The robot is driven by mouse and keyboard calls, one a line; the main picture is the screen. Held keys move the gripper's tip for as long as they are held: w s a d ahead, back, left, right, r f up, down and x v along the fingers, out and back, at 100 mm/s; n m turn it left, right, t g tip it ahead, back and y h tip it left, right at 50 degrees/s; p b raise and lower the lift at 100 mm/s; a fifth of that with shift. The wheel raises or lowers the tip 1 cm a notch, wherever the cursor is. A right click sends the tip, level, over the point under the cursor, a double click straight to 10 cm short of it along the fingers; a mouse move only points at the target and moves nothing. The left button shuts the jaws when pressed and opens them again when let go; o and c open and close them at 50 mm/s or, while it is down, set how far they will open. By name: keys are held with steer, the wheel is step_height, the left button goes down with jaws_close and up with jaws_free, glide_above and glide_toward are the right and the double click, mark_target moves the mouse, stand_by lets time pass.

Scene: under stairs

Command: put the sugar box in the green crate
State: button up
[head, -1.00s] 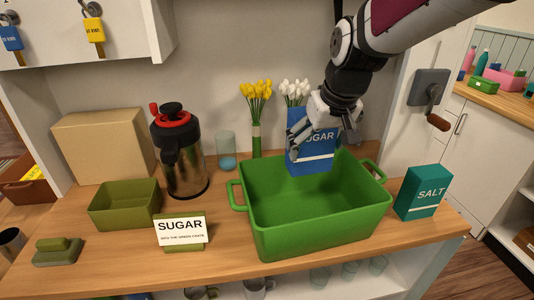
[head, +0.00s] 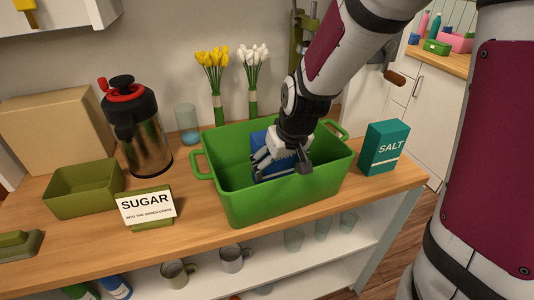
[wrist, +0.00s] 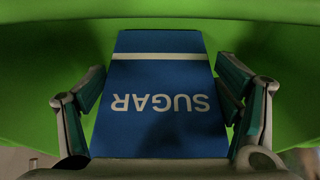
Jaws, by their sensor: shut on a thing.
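The blue sugar box (head: 263,148) is down inside the green crate (head: 240,208), partly hidden by my gripper and the crate's front wall. My gripper (head: 283,167) reaches into the crate from above and is shut on the box. In the wrist view the sugar box (wrist: 160,95) sits between both fingers, its white lettering upside down, with the green crate (wrist: 45,55) behind it. Whether the box touches the crate floor is hidden.
A teal salt box (head: 384,148) stands right of the crate. A sugar sign (head: 147,205), an olive bin (head: 85,190) and a dark flask (head: 138,130) are to the left. Flower vases (head: 218,105) and a glass (head: 187,122) stand behind.

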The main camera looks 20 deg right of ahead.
steer(key=shift+f, duration=0.3)
steer(key=o, duration=1.6)
steer(key=p+v, duration=0.2)
steer(key=v, duration=1)
steer(key=s+r, duration=0.2)
steer(key=s, duration=0.7)
steer(key=s+r+m, duration=0.1)
steer(key=s+r, duration=0.2)
steer(key=s, duration=0.7)
steer(key=shift+s+a, duration=0.2)
